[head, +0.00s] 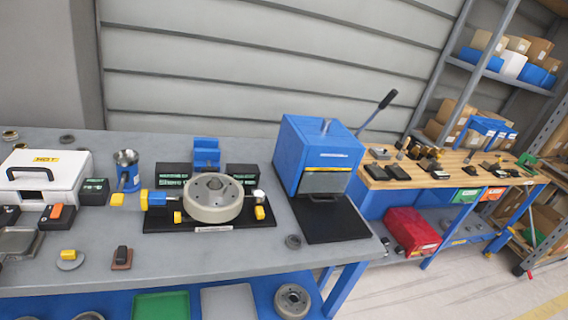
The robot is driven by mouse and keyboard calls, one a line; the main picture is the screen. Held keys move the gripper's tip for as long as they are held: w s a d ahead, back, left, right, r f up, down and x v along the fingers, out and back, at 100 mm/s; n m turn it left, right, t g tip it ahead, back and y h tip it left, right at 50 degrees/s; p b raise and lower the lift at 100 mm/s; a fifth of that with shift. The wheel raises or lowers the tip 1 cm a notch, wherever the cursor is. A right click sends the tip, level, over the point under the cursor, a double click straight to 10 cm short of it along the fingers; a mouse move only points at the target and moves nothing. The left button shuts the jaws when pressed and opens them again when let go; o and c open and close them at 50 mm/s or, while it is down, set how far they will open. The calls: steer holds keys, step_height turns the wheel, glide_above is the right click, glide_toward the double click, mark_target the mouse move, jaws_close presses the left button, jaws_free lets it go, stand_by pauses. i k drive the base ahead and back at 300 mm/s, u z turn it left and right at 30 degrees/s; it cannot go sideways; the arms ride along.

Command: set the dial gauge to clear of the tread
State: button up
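A grey wheel (213,199) with a round tread lies flat on a black fixture plate (228,221) on the grey bench. A small pale round part on a yellow block (260,212) stands at the wheel's right side; it may be the dial gauge, but it is too small to be sure. I cannot tell whether it touches the tread. A blue and yellow block (152,199) stands at the wheel's left, and a small yellow tab (177,217) is at its front left. My gripper is not in view.
A blue press (315,155) with a raised lever stands right of the fixture. A blue holder (127,175) and a white case (40,176) stand to the left. The grey bench (190,258) is mostly clear in front. A wooden bench (450,172) with parts is farther right.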

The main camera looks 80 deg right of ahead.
mark_target(257, 204)
steer(key=z, duration=0.05)
steer(key=k, duration=1.05)
steer(key=z, duration=1.35)
steer(key=i, duration=1.35)
steer(key=z, duration=0.4)
